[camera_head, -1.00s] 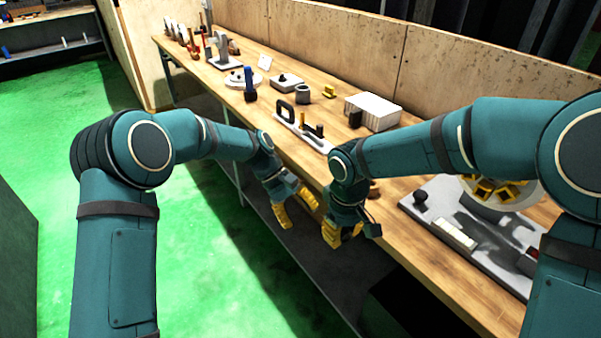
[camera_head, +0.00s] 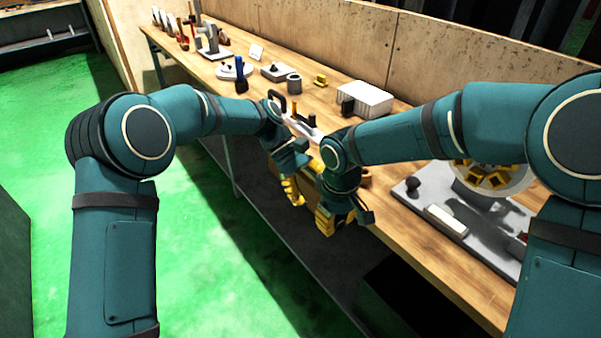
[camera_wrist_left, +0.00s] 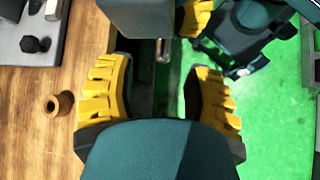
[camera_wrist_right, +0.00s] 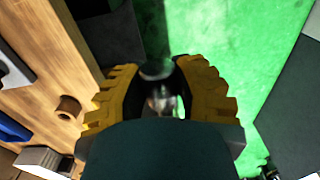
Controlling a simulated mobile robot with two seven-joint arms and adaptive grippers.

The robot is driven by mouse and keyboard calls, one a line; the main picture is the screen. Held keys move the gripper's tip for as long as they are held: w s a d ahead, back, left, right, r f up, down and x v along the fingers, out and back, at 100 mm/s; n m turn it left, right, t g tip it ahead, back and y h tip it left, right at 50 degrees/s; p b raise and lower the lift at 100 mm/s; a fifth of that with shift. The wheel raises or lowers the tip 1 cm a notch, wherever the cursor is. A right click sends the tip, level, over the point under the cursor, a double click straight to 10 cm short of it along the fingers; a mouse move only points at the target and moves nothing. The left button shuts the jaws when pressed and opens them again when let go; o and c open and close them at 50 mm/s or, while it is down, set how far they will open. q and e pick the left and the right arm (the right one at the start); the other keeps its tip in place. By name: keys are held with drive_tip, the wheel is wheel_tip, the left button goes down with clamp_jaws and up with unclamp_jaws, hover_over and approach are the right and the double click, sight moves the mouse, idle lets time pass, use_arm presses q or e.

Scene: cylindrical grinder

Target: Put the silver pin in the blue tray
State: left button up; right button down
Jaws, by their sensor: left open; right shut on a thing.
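My right gripper (camera_head: 337,219) is shut on the silver pin (camera_wrist_right: 160,98), held in front of the bench's front edge. In the right wrist view the pin shows as a shiny, partly blurred piece between the yellow fingers. My left gripper (camera_head: 293,190) is open and empty, close beside the right one. In the left wrist view the pin's end (camera_wrist_left: 162,50) shows ahead of the gap between the left fingers (camera_wrist_left: 158,78), apart from them. A blue thing (camera_wrist_right: 12,128) is cut off at the left edge of the right wrist view; I cannot tell whether it is the blue tray.
The wooden bench (camera_head: 400,222) carries a brown ring (camera_wrist_right: 68,108) and a grey machine base (camera_head: 462,222) at the right. A white box (camera_head: 364,98) and several tools stand towards the back wall. Green floor (camera_head: 220,260) is clear in front.

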use_arm(q)
drive_tip(key=shift+x, duration=2.2)
clamp_jaws()
use_arm(e)
drive_tip(key=c, duration=0.7)
unclamp_jaws()
